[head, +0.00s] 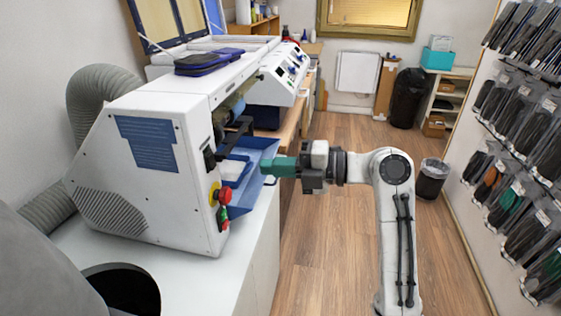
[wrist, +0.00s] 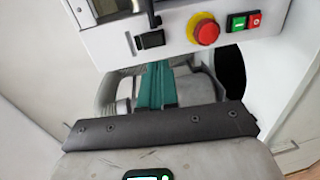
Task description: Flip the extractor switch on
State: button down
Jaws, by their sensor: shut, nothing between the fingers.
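The white grinding machine (head: 150,150) stands on the left bench, its control panel facing right. A black rocker switch (head: 209,158) sits on that panel, and it also shows in the wrist view (wrist: 151,40). No label is readable, so I cannot confirm that it is the extractor switch, nor tell its position. My gripper (head: 266,168) has green fingers, shut and empty, to the right of the panel and apart from it in the head view. In the wrist view the fingertips (wrist: 157,65) appear just below the rocker switch; contact is not visible.
A red emergency stop (head: 222,196) on a yellow base sits below the rocker switch. Green and red push buttons (wrist: 244,22) are beside it. A blue tray (head: 250,160) projects from the machine near my fingers.

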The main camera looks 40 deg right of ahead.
aim_at(215, 166)
jog(key=p+x, duration=0.3)
jog(key=x, duration=0.6)
jog(key=shift+w+a, duration=0.25)
jog(key=shift+w, duration=0.05)
jog(key=shift+f, duration=0.1)
jog(key=b, duration=0.2)
jog(key=f+b, duration=0.1)
jog(key=b, duration=0.1)
jog(key=shift+w+a+t, duration=0.2)
jog(key=shift+t, duration=0.1)
jog(key=shift+r+p, duration=0.3)
jog(key=shift+r, duration=0.15)
jog(key=shift+f, duration=0.1)
